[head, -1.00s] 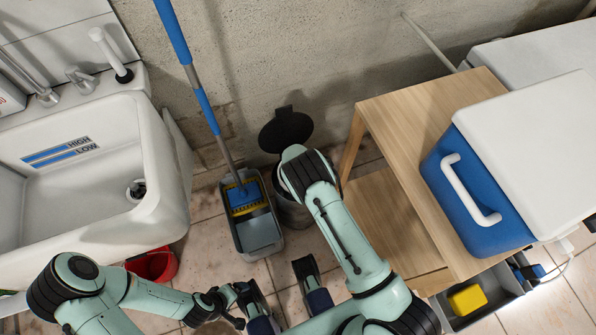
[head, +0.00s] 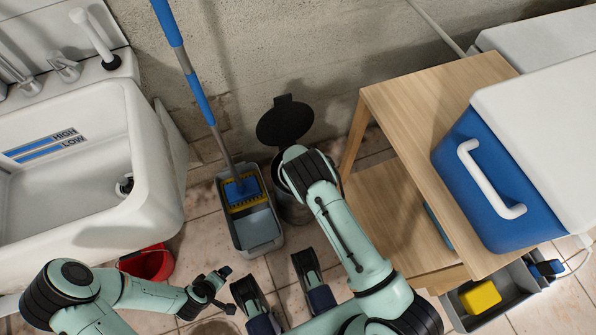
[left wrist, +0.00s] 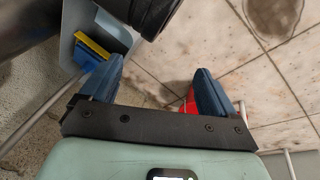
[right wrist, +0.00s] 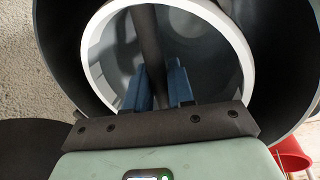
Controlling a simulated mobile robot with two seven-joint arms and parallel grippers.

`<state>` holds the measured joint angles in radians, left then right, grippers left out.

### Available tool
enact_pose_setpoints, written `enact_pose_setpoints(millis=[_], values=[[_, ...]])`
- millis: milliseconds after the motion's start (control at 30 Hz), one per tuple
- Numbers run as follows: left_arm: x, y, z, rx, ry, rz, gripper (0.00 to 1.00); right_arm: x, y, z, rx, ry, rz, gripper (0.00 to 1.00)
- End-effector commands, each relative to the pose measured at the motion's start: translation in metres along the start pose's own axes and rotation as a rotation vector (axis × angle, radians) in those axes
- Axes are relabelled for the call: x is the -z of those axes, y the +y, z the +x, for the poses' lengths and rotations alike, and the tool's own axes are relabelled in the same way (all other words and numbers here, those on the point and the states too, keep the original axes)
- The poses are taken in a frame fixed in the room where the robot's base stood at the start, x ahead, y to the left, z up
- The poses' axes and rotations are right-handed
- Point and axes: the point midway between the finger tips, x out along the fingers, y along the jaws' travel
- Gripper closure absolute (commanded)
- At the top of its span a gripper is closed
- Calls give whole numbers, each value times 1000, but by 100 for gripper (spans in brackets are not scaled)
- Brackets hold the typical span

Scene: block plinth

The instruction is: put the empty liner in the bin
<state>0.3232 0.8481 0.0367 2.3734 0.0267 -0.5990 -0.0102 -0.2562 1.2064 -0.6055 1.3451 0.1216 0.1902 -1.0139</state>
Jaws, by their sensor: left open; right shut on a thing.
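The bin (head: 293,208) stands against the wall with its round black lid (head: 285,122) raised. In the right wrist view the liner's white rim (right wrist: 90,50) is a ring surrounded by the bin's dark wall (right wrist: 58,70). The liner's inside looks grey and empty. My right gripper (right wrist: 157,78) is shut on the liner's dark handle bar, over the liner's mouth. In the head view my right arm hides this gripper and most of the liner. How deep the liner sits is unclear. My left gripper (head: 272,272) is open and empty, in front of the bin; it also shows in the left wrist view (left wrist: 158,72).
A grey mop bucket (head: 258,232) with a blue mop (head: 198,95) stands left of the bin. A wooden shelf table (head: 425,110) bearing a blue cooler (head: 480,185) is close on the right. A sink (head: 150,190) and red bucket (head: 150,263) are at left.

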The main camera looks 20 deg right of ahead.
Motion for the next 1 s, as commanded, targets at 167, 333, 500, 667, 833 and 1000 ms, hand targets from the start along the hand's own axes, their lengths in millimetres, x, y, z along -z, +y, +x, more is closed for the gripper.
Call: enact_pose_setpoints(millis=[167, 333, 500, 667, 833, 1000], values=[[-7, -9, 11, 14, -22, -8, 11, 0, -3, 11, 0, 0, 1, 100], [-16, -18, 18, 30, -51, -17, 11, 0, -6, 20, 0, 0, 1, 100], [-24, -24, 23, 41, -73, -23, 11, 0, -8, 25, 0, 0, 0, 100], [-27, -27, 25, 46, -86, -27, 11, 0, -8, 28, 0, 0, 0, 100], [-28, -28, 25, 48, -88, -28, 11, 0, -8, 28, 0, 0, 0, 100], [-28, -28, 25, 48, -88, -28, 11, 0, -8, 28, 0, 0, 1, 100]])
